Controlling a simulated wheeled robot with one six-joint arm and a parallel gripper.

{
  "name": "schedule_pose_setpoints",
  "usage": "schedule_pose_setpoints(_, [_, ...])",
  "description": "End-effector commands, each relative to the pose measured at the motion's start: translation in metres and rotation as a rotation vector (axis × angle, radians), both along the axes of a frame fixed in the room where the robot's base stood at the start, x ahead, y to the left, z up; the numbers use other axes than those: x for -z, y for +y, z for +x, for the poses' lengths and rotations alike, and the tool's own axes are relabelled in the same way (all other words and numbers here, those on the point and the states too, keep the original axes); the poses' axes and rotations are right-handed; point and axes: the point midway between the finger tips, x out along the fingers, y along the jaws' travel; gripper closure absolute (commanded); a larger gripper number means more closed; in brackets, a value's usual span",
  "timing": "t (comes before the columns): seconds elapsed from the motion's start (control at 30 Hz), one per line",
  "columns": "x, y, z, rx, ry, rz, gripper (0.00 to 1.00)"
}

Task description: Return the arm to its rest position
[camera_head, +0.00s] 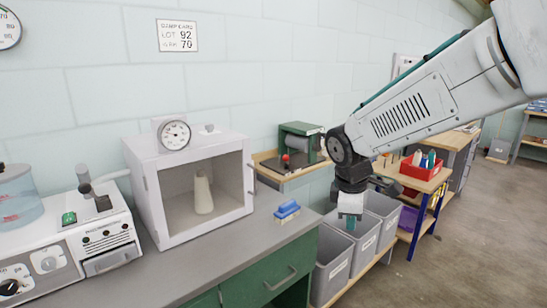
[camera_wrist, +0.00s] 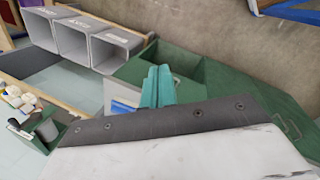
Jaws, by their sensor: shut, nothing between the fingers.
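My white and grey arm (camera_head: 420,100) reaches in from the upper right of the head view. My gripper (camera_head: 351,224) hangs from it, pointing down, just right of the counter's end and in front of the grey bins. In the wrist view my gripper's teal fingers (camera_wrist: 158,86) are together, with nothing held between them.
A red bin (camera_head: 420,167) sits farther back. Open floor lies at right.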

Motion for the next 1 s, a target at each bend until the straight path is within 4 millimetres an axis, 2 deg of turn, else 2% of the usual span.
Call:
schedule_pose_setpoints(0.03, [-0.009,-0.014,-0.03,0.151,0.012,0.032,1.0])
schedule_pose_setpoints(0.2, [-0.023,-0.047,-0.126,0.639,0.061,0.122,1.0])
schedule_pose_setpoints(0.4, [-0.029,-0.068,-0.222,1.05,0.093,0.202,1.0])
schedule_pose_setpoints(0.5, [-0.029,-0.074,-0.257,1.154,0.089,0.242,1.0])
schedule_pose_setpoints(0.6, [-0.03,-0.078,-0.277,1.185,0.064,0.282,1.0])
schedule_pose_setpoints(0.7, [-0.034,-0.082,-0.285,1.201,0.024,0.313,1.0])
schedule_pose_setpoints(1.0, [-0.042,-0.087,-0.287,1.216,-0.014,0.337,1.0])
